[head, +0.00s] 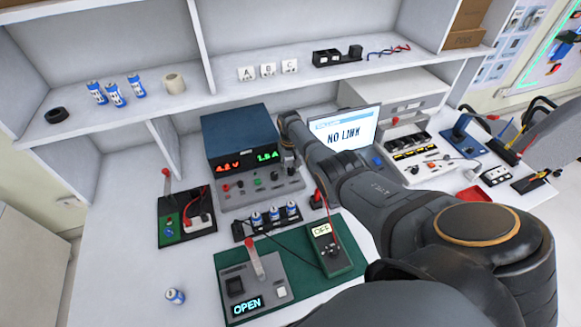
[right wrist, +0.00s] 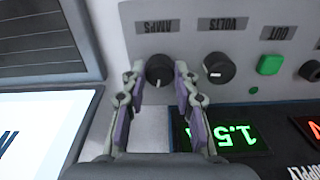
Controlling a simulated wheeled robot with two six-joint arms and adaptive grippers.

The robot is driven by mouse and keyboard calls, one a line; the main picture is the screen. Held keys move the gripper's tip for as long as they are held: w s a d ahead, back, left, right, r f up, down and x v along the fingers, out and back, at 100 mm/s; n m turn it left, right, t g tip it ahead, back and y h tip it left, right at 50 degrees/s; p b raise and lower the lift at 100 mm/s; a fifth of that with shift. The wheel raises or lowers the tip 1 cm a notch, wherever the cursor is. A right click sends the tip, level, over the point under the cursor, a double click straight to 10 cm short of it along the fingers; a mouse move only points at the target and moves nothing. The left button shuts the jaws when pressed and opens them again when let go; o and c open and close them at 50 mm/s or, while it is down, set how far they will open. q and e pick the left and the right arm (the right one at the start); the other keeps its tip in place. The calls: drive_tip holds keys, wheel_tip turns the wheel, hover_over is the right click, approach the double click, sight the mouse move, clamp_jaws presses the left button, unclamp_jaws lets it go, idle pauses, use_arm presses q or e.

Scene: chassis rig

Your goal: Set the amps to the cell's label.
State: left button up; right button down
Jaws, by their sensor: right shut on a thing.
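The power supply (head: 240,135) stands at the back of the bench, with a red readout near 4.2 V and a green readout of about 1.5 A. In the right wrist view, turned upside down, the green readout (right wrist: 232,136) shows 1.5. The amps knob (right wrist: 159,70) sits under its AMPS label, with the volts knob (right wrist: 215,66) beside it. My right gripper (right wrist: 160,78) is shut on the amps knob, one finger on each side; the gripper shows small in the head view (head: 289,165). A blue and white cell (head: 174,296) lies at the front left; its label is too small to read. My left gripper is not in view.
A holder with several cells (head: 265,222) and a meter reading OFF (head: 324,240) stand in front of the supply. A fixture reading OPEN (head: 250,290) is on the green mat. A screen (head: 345,130) reads NO LINK. The front left bench is mostly clear.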

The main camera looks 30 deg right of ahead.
sight(290, 169)
drive_tip(key=shift+m, duration=1.7)
drive_tip(key=c, duration=1)
unclamp_jaws()
drive_tip(key=shift+r, duration=0.1)
wheel_tip(290, 169, up, 12)
drive_tip(key=shift+w+f, duration=0.1)
